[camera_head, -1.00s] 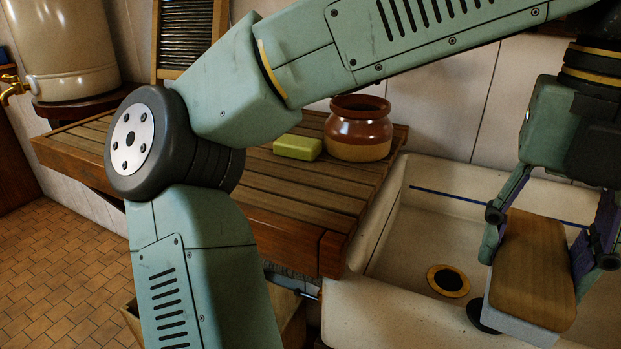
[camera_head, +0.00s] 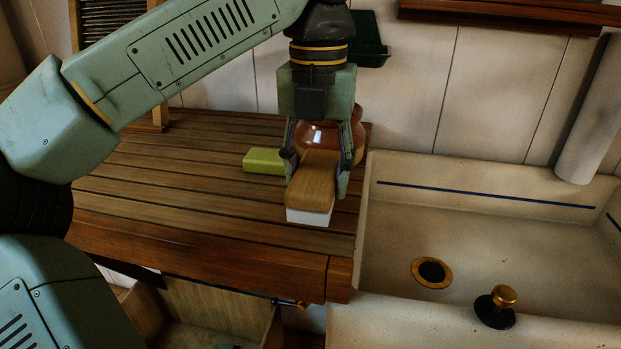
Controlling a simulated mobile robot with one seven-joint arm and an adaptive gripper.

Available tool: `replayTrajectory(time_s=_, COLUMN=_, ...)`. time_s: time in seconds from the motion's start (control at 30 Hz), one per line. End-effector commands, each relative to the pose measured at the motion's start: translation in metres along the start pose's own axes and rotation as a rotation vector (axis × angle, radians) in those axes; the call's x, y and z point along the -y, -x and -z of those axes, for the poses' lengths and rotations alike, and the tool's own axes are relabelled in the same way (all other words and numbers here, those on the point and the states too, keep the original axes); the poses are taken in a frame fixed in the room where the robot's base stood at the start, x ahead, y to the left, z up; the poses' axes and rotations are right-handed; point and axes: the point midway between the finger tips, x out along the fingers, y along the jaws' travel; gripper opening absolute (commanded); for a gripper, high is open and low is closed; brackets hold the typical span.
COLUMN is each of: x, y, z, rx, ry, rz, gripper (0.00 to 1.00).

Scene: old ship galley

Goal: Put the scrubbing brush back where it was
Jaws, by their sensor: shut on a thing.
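The scrubbing brush (camera_head: 312,186) has a flat wooden back and a pale block of bristles beneath. My gripper (camera_head: 317,180) points down and is shut on the brush, with a finger on each long side. The brush is over the right part of the slatted wooden drainboard (camera_head: 170,185), in front of the brown jar. I cannot tell whether the bristles touch the boards or hang just above them.
A brown glazed jar (camera_head: 322,136) stands behind my gripper, partly hidden. A yellow-green soap bar (camera_head: 263,161) lies left of the brush. The sink (camera_head: 480,235) at right holds a brass-knobbed plug (camera_head: 496,305). An open drawer (camera_head: 215,309) is below the drainboard, whose left part is clear.

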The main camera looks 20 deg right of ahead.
Motion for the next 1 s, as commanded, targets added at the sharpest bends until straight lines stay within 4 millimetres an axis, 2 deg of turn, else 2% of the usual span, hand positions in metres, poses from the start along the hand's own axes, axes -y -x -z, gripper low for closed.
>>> replayTrajectory(time_s=0.13, x=-0.012, y=0.000, z=-0.011, rx=-0.002, ry=0.001, rz=0.002, gripper=0.00)
replayTrajectory(time_s=0.3, x=-0.011, y=-0.028, z=-0.010, rx=-0.002, ry=-0.002, rz=0.001, gripper=0.00)
replayTrajectory(time_s=0.4, x=-0.011, y=-0.036, z=-0.010, rx=-0.001, ry=-0.001, rz=-0.001, gripper=0.00)
replayTrajectory(time_s=0.77, x=-0.010, y=-0.041, z=-0.010, rx=0.000, ry=0.000, rz=-0.001, gripper=0.00)
replayTrajectory(time_s=0.8, x=-0.010, y=-0.041, z=-0.010, rx=0.000, ry=0.000, rz=-0.001, gripper=0.49)
replayTrajectory(time_s=1.0, x=-0.010, y=-0.040, z=-0.010, rx=0.000, ry=0.000, rz=-0.001, gripper=0.62)
